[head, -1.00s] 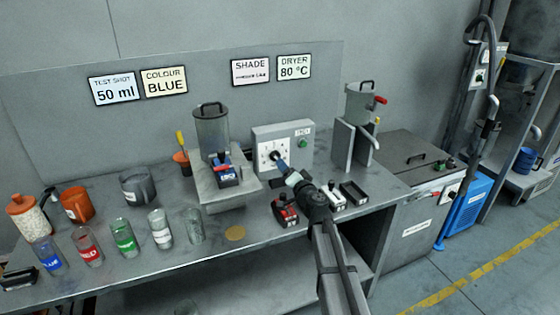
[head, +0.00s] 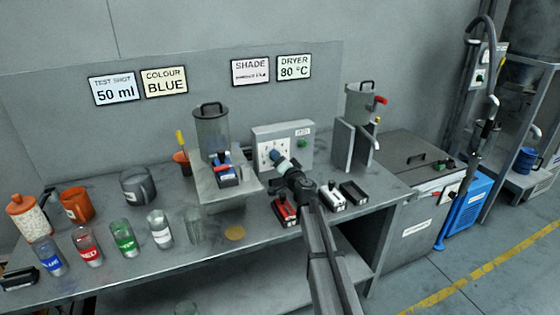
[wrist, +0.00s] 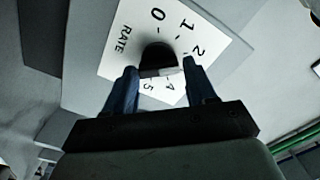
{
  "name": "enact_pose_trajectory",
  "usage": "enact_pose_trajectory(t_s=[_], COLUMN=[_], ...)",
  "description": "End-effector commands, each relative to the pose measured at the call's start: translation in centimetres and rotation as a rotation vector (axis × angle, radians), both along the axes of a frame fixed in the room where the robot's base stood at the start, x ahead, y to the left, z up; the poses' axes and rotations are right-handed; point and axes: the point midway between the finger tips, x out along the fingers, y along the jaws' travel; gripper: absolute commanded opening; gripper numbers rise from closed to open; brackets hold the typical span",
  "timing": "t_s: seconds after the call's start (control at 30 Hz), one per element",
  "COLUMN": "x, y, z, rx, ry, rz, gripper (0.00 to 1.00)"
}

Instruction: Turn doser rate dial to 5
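The rate dial is a black knob (wrist: 158,56) on a white plate (wrist: 120,40) printed RATE, with 0, 1, 2, 4 and 5 readable around it in the wrist view. The fingers partly cover the plate's lower edge, and I cannot tell which number the knob points to. In the head view the plate is on the front of a grey doser box (head: 302,134), and my gripper hides the knob. My gripper (wrist: 160,74) has its blue fingers apart, one on each side of the knob. It also shows at the dial in the head view (head: 275,157). Firm contact is not visible.
A metal hopper (head: 360,103) stands to the right. Several labelled beakers line the bench's left front.

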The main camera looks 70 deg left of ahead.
Motion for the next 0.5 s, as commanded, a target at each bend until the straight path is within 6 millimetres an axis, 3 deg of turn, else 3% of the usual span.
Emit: enact_pose_trajectory(t_s=[0.37, 0.5], x=[0.01, 0.00], y=[-0.01, -0.01], z=[0.01, 0.00], rx=[0.000, 0.000], ry=[0.000, 0.003], rz=[0.000, 0.000], gripper=[0.19, 0.16])
